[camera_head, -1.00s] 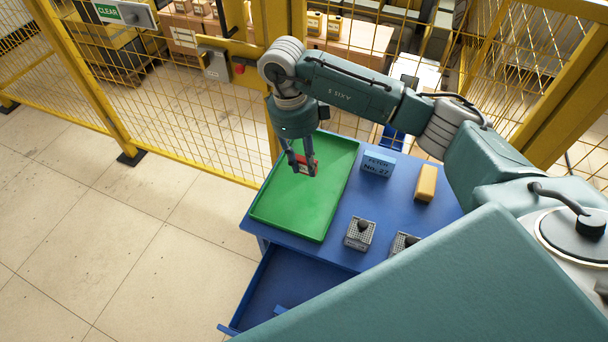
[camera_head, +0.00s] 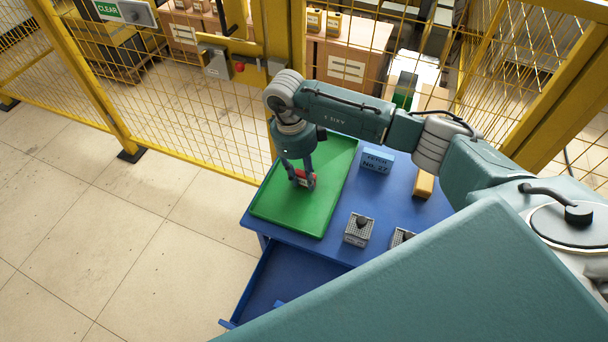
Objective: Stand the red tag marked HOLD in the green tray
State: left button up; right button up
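The red tag (camera_head: 304,179) is between the fingers of my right gripper (camera_head: 302,184). The fingers look shut on it from both sides, and its lettering is too small to read. The tag is low over the middle of the green tray (camera_head: 290,212); I cannot tell whether it touches the tray floor. The tray lies flat on the left part of the blue table and holds nothing else that I can see. My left gripper is not in view.
On the blue table (camera_head: 395,205), right of the tray, are a blue block marked No. 27 (camera_head: 377,161), a yellow block (camera_head: 423,184) and two grey blocks with dark knobs (camera_head: 358,231). An open blue drawer (camera_head: 290,275) sticks out in front. Yellow mesh fencing (camera_head: 190,130) stands behind.

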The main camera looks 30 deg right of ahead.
aim_at(298, 174)
jog(key=shift+o, duration=1.1)
jog(key=shift+r, duration=0.25)
jog(key=shift+w+r, duration=0.15)
jog(key=shift+r, duration=0.2)
notch_tip(298, 174, up, 11)
jog(key=w+a+b, duration=0.1)
jog(key=b, duration=0.2)
jog(key=shift+a, duration=0.1)
